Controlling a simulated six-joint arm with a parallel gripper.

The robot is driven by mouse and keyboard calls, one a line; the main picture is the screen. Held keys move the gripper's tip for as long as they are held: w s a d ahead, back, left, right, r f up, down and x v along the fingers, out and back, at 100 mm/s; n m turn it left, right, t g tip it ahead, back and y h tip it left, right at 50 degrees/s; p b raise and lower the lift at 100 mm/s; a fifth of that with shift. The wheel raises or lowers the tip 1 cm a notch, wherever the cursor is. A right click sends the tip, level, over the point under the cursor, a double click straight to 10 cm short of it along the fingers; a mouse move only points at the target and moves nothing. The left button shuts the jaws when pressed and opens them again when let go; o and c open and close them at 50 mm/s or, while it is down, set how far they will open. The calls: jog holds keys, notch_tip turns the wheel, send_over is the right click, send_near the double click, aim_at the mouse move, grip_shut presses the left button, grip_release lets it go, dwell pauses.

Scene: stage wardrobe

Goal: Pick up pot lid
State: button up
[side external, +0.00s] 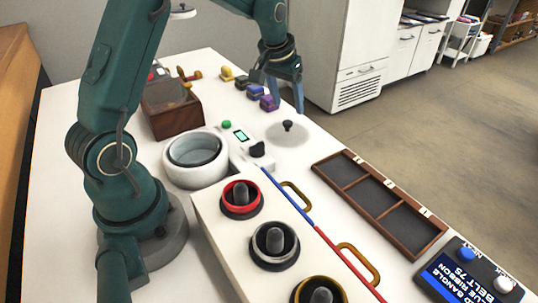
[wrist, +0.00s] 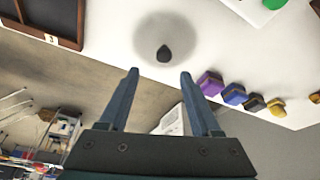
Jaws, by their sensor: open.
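The pot lid (side external: 275,134) looks like a faint, greyish see-through disc with a small dark knob (side external: 287,126) at its centre. It lies flat on the white table, right of the control box. In the wrist view the lid (wrist: 195,40) is ahead of the fingers, its knob (wrist: 163,53) roughly centred between them and just past their tips. My gripper (side external: 286,98) is open and empty, fingers pointing down, above and slightly behind the lid. Its two fingers also show in the wrist view (wrist: 159,74). Nothing is between the jaws.
A white round pot (side external: 185,178) stands left of the lid. Small coloured blocks (side external: 256,92) stand in a row behind my gripper. A wooden compartment tray (side external: 405,198) lies to the right. A wooden box (side external: 172,123) stands at the back left. Table around the lid is clear.

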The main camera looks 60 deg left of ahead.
aim_at(288, 121)
jog(key=shift+s+a+f, duration=0.1)
jog(key=shift+a+f, duration=0.05)
jog(key=shift+f, duration=0.35)
jog(key=shift+s+a+f, duration=0.1)
jog(key=shift+a+f, duration=0.05)
jog(key=shift+f, duration=0.3)
jog(key=shift+x, duration=2.15)
jog(key=shift+r, duration=0.1)
grip_shut()
